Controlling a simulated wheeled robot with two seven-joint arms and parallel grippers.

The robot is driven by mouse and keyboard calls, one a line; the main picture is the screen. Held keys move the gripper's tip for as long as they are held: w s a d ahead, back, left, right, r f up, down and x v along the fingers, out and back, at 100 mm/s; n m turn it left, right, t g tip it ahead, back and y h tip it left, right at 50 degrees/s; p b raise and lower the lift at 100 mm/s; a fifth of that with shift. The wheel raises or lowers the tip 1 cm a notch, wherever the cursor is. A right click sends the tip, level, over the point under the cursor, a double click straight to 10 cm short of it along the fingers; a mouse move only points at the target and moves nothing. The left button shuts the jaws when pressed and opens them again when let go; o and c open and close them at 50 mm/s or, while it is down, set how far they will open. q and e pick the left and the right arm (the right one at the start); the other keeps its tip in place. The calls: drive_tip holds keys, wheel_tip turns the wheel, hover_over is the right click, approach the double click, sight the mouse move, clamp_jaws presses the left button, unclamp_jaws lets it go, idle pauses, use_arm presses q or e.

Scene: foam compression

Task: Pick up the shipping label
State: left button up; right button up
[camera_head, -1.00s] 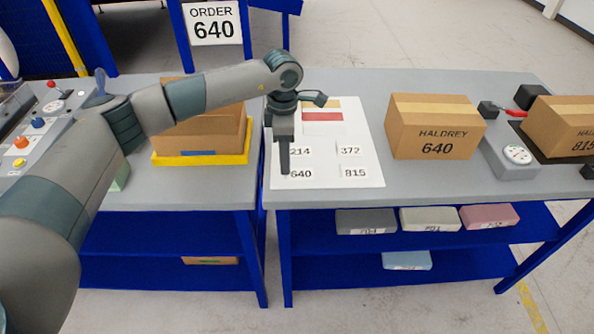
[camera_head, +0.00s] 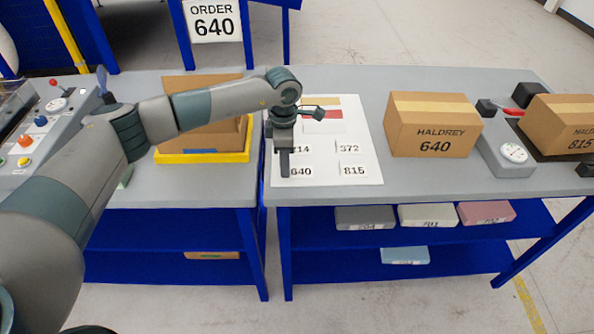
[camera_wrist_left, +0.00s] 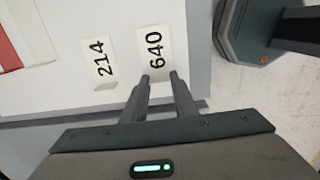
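The 640 label (camera_head: 301,171) is a small white tag with black digits, lying at the front of a white sheet (camera_head: 367,176) on the right table. In the left wrist view the 640 label (camera_wrist_left: 155,49) lies just beyond my fingertips. My left gripper (camera_head: 284,174) points down over the sheet's front left, at the label's left end. Its two fingers (camera_wrist_left: 160,77) stand apart with a gap between them, and the label's near end is at this gap. I cannot tell whether the fingertips touch it. My right gripper is not in view.
The 214 label (camera_wrist_left: 100,61), 372 label (camera_head: 349,148) and 815 label (camera_head: 354,170) lie close by on the sheet. A HALDREY 640 box (camera_head: 433,135) stands to the right, beside a dial device (camera_head: 512,156). A yellow tray (camera_head: 203,157) holds an open box on the left table.

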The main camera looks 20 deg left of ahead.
use_arm(q)
drive_tip(key=shift+r, duration=0.1)
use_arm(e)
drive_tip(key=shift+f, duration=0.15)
